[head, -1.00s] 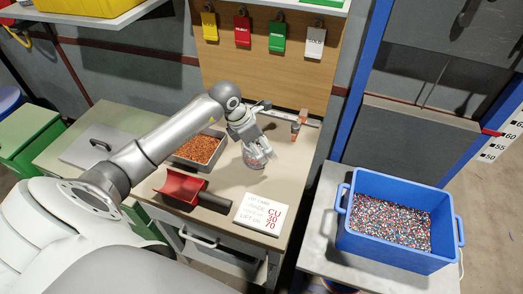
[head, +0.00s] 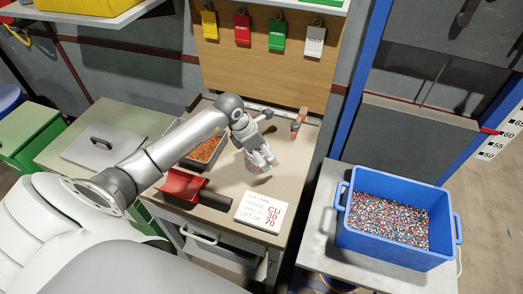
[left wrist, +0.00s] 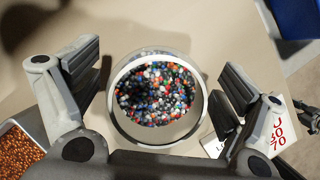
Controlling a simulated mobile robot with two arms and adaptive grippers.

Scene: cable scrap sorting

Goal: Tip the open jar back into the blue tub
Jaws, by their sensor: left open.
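The open jar stands on the workbench and shows from above in the left wrist view (left wrist: 150,135), its round mouth open and multicoloured granules inside. My left gripper (left wrist: 160,78) is open above it, one finger on each side, with gaps between fingers and rim. In the head view my left gripper (head: 259,158) is over the bench and mostly hides the jar. The blue tub (head: 395,248) stands on a separate grey table to the right and holds a broad layer of similar granules. My right gripper is not in view.
A tray of orange-brown granules (head: 207,150), a red scoop with a dark handle (head: 182,186) and a white card with red lettering (head: 258,211) lie around the gripper. A gap separates the bench (head: 225,215) from the tub's table (head: 312,240).

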